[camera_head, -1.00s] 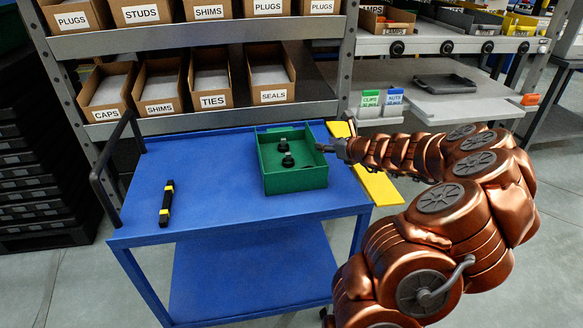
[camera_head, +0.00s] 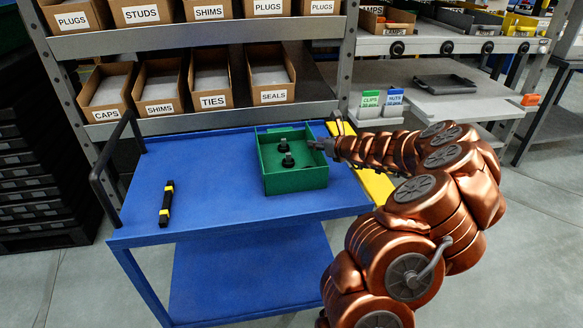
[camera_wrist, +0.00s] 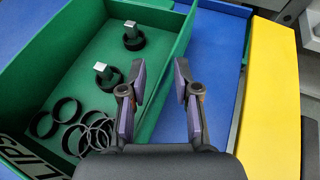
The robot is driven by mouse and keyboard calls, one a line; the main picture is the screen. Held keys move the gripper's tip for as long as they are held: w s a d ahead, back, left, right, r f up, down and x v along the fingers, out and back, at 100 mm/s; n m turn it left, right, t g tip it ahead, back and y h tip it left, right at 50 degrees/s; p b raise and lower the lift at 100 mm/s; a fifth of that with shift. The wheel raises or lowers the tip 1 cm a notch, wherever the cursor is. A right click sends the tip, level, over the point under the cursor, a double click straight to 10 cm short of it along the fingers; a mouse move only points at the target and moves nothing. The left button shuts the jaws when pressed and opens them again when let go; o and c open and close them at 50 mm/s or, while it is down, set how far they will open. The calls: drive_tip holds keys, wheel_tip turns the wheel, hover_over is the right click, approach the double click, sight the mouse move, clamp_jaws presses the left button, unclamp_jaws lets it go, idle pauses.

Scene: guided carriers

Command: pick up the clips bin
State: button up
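The clips bin is an open green bin (camera_head: 297,182) standing on the blue cart top (camera_head: 220,200), towards its right side. In the wrist view, the bin (camera_wrist: 184,32) has a white label partly cut off, reading "LIPS". Inside it lie several black rings (camera_wrist: 98,133) and two black ring-shaped pieces with grey metal blocks (camera_wrist: 133,38). My gripper (camera_head: 317,145) is at the bin's right wall. In the wrist view, my gripper (camera_wrist: 160,72) is open, its fingers on either side of that wall's line. I cannot tell whether the fingertips are below the rim.
A yellow panel (camera_head: 378,184) lies along the cart's right edge. A black-and-yellow tool (camera_head: 166,203) lies on the cart's left. Shelves with labelled cardboard boxes (camera_head: 273,97) stand behind. A grey bench with green CLIPS (camera_head: 370,98) and blue NUTS (camera_head: 394,96) cards is back right.

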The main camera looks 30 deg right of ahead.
clamp_jaws()
idle(0.7)
